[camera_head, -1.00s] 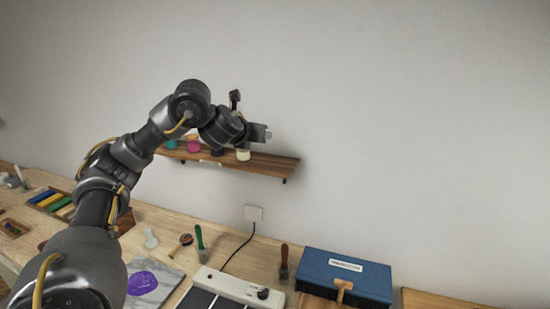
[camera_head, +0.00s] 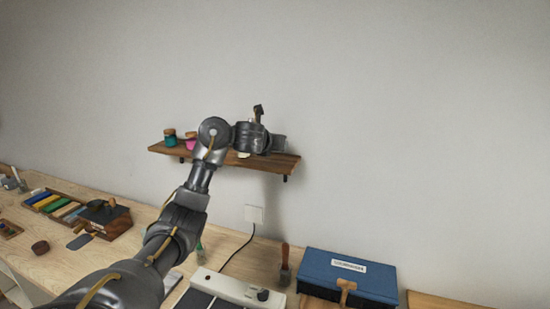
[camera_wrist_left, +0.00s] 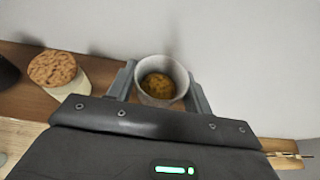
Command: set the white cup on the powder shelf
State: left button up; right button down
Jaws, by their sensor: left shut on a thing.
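The white cup (camera_wrist_left: 165,67) stands between the two fingers of my left gripper (camera_wrist_left: 161,88) in the left wrist view. The gripper is shut on it, and brown-gold stuff shows inside the cup. In the head view my left gripper (camera_head: 279,144) is over the right part of the wooden powder shelf (camera_head: 282,165) on the wall. The cup is hidden there behind the gripper. I cannot tell whether its base touches the shelf. My right gripper is not in view.
A cork-lidded pale jar (camera_wrist_left: 56,70) stands on the shelf left of the cup. A teal jar (camera_head: 170,138) and a pink jar (camera_head: 190,143) stand farther left. Below is the workbench with a blue box (camera_head: 345,275) and a white power strip (camera_head: 237,288).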

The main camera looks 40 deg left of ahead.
aim_at(275, 161)
pick_arm(q)
jog(key=shift+f, duration=0.25)
jog(key=shift+w+f, duration=0.2)
jog(key=shift+f, duration=1.3)
jog(key=shift+a, duration=0.1)
jog(key=shift+f, duration=0.25)
jog(key=o, duration=1)
